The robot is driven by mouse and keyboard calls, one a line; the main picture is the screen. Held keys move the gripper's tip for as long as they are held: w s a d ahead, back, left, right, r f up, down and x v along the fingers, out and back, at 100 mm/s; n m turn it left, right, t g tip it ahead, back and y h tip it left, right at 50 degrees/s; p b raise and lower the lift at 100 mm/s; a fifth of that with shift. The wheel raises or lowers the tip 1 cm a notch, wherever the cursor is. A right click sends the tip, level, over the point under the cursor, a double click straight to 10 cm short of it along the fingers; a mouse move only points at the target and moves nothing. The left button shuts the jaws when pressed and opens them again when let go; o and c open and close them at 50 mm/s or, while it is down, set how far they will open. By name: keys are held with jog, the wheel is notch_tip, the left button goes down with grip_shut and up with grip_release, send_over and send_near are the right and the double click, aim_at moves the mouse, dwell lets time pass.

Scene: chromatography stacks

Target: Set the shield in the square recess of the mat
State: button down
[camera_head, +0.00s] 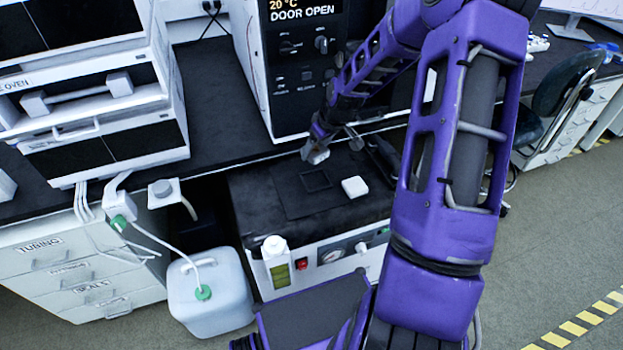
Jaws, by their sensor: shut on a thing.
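My gripper (322,148) is near the middle of the picture, above the back edge of a dark mat (291,203). It is shut on a small light-grey piece, which I take to be the shield (316,157); its shape is hard to make out at this size. The mat lies on top of a low white cabinet unit with a black top. The square recess (316,180) shows as a dark square outline on the mat, a little below the gripper in the picture, and looks empty. Part of the grip is hidden by my gripper.
A white rounded block (354,187) sits to the right of the recess. A white bottle (276,258) stands at the unit's front left. An instrument (290,70) reading "DOOR OPEN" stands behind. A translucent jug (210,292) is on the floor at left.

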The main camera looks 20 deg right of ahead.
jog(key=shift+w+d+f, duration=0.1)
jog(key=shift+d+f, duration=0.05)
notch_tip(320, 180, down, 10)
jog(key=shift+r+b, duration=0.25)
jog(key=shift+b, duration=0.35)
jog(key=shift+f, duration=0.2)
grip_release()
jog(key=shift+d, duration=0.1)
jog(key=shift+r, duration=0.25)
jog(key=p+v, duration=0.1)
jog(key=v, duration=1.1)
jog(key=shift+p, duration=0.4)
